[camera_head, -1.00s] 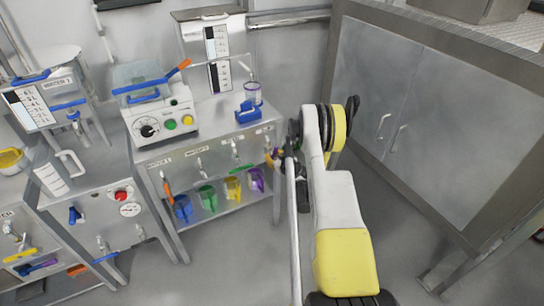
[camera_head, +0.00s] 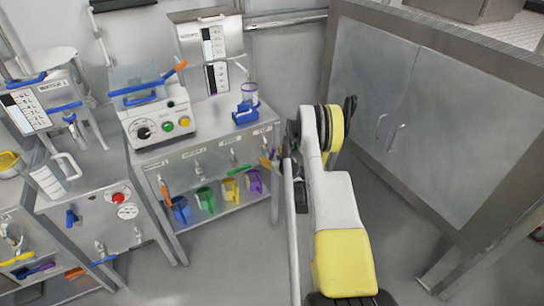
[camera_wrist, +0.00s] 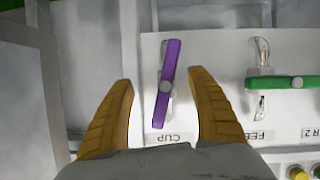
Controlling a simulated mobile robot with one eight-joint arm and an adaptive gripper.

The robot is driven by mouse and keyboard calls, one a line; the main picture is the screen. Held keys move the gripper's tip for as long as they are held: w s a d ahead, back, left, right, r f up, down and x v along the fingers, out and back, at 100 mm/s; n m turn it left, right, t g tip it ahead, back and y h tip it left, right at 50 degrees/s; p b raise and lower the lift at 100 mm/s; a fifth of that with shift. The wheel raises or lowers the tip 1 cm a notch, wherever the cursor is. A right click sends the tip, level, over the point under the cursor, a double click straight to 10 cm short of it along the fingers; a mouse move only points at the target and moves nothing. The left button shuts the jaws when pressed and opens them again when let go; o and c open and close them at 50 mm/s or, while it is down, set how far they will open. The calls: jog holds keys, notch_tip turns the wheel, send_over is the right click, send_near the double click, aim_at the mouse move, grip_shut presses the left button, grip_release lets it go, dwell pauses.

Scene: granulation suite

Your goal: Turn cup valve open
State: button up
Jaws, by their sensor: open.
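The cup valve has a purple bar handle (camera_wrist: 167,84) on a round pivot, seen in the wrist view above the upside-down label CUP (camera_wrist: 170,138). The handle stands nearly upright in that picture, slightly tilted. My gripper (camera_wrist: 165,95) is open, with one yellow finger on each side of the handle and a visible gap on both sides. How far the fingertips are from the panel is hard to tell. In the head view my gripper (camera_head: 268,160) is small and partly hidden by my arm at the right end of the valve bench.
A green handle (camera_wrist: 283,82) sits beside the purple one, crosswise to it. Several coloured jugs, including a purple jug (camera_head: 253,181), stand on the shelf below the valves. A blue holder (camera_head: 245,115) stands on the bench top. A large grey cabinet (camera_head: 415,120) is close on the right.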

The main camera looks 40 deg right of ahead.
jog(key=shift+r, duration=0.1)
notch_tip(320, 180, up, 10)
jog(key=shift+f, duration=0.1)
dwell(0.3)
